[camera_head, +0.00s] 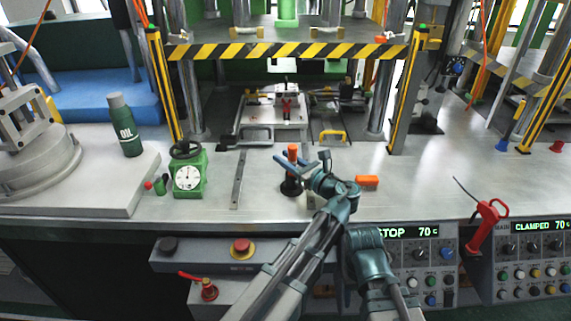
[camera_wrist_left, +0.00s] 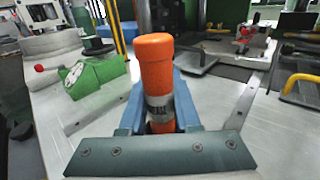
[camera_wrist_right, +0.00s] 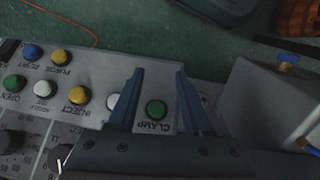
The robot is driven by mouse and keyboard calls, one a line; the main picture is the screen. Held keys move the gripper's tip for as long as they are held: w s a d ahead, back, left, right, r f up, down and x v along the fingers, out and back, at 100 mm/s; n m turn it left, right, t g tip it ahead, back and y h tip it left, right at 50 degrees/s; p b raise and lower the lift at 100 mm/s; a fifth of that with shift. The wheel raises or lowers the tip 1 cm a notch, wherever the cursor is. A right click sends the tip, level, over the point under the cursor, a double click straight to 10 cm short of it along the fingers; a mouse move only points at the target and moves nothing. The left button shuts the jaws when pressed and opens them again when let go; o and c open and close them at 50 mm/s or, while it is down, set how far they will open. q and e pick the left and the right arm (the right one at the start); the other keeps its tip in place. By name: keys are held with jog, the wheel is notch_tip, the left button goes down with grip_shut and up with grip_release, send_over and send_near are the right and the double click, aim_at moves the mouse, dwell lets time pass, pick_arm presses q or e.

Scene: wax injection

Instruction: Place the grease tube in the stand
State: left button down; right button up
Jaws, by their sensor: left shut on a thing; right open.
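The orange grease tube (camera_wrist_left: 158,70), with a grey lettered band, stands about upright between the blue fingers of my left gripper (camera_wrist_left: 160,112), which is shut on it. In the head view, the tube's top (camera_head: 292,150) rises above the left gripper (camera_head: 291,166). A black round stand (camera_head: 291,187) is directly below it on the table. The tube's lower end is hidden by the gripper, so I cannot tell whether it is inside the stand or above it. My right gripper (camera_wrist_right: 160,95) is open and empty over the control panel in the right wrist view.
An orange block-like piece (camera_head: 367,181) lies right of the left gripper. A green dial gauge (camera_head: 188,172) and a green oil bottle (camera_head: 125,126) stand to the left. A flat metal bar (camera_head: 238,180) lies nearby. The striped press frame (camera_head: 285,51) is behind.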

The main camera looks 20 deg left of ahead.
pick_arm(q)
jog(key=shift+f, duration=0.15)
pick_arm(e)
jog(key=shift+f, duration=0.1)
pick_arm(q)
jog(key=c, duration=0.6)
grip_release()
jog(key=shift+r, duration=0.3)
pick_arm(e)
jog(key=shift+r, duration=0.25)
